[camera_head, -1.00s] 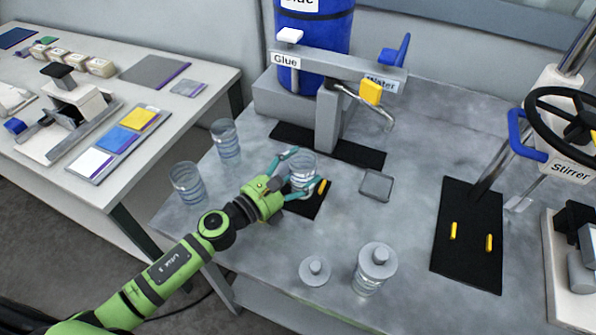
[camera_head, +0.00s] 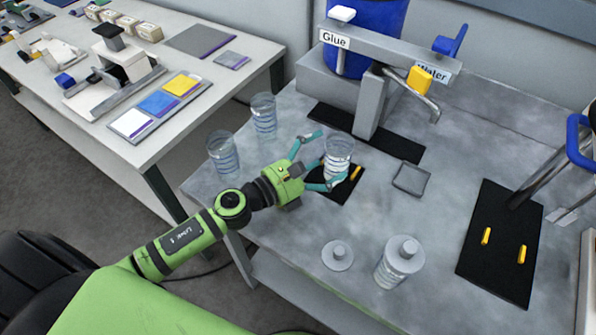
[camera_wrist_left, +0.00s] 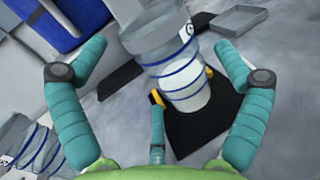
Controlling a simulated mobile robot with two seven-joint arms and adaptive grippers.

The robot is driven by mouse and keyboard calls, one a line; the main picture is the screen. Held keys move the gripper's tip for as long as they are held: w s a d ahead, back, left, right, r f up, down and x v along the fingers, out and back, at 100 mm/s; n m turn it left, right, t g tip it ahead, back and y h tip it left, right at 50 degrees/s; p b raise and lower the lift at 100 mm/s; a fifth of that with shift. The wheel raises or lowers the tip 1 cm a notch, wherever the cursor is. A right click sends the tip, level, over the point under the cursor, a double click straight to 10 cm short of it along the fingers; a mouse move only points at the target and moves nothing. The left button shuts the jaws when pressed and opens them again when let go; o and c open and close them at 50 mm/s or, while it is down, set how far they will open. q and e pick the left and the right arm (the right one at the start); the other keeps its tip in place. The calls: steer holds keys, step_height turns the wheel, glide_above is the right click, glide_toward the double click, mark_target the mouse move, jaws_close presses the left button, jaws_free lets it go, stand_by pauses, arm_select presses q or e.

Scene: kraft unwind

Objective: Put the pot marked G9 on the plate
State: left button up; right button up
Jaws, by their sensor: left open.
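A clear pot with blue bands (camera_head: 338,155) stands upright on a black mat (camera_head: 327,191), between yellow pegs. It also shows in the left wrist view (camera_wrist_left: 180,75), where its small round mark is too small to read. My left gripper (camera_head: 320,160) is open, its teal fingers just short of this pot and apart from it. In the left wrist view the open fingers (camera_wrist_left: 160,50) spread to either side of it. A small grey square plate (camera_head: 411,178) lies empty to the right of the mat. My right gripper is not in view.
Two similar pots (camera_head: 264,117) (camera_head: 223,155) stand to the left. A lidded pot (camera_head: 399,262) and a loose grey lid (camera_head: 338,254) are at the front. The Glue and Water taps (camera_head: 400,65) rise behind. A black mat with yellow pegs (camera_head: 501,243) lies right.

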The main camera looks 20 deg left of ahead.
arm_select(q)
steer(key=b+v, duration=0.1)
steer(key=v, duration=0.3)
steer(key=b+v, duration=0.2)
steer(key=v, duration=0.2)
steer(key=shift+f, duration=0.25)
steer(key=shift+s+a+r, duration=0.2)
steer(key=shift+s+a, duration=0.1)
steer(key=shift+s, duration=0.15)
stand_by(0.5)
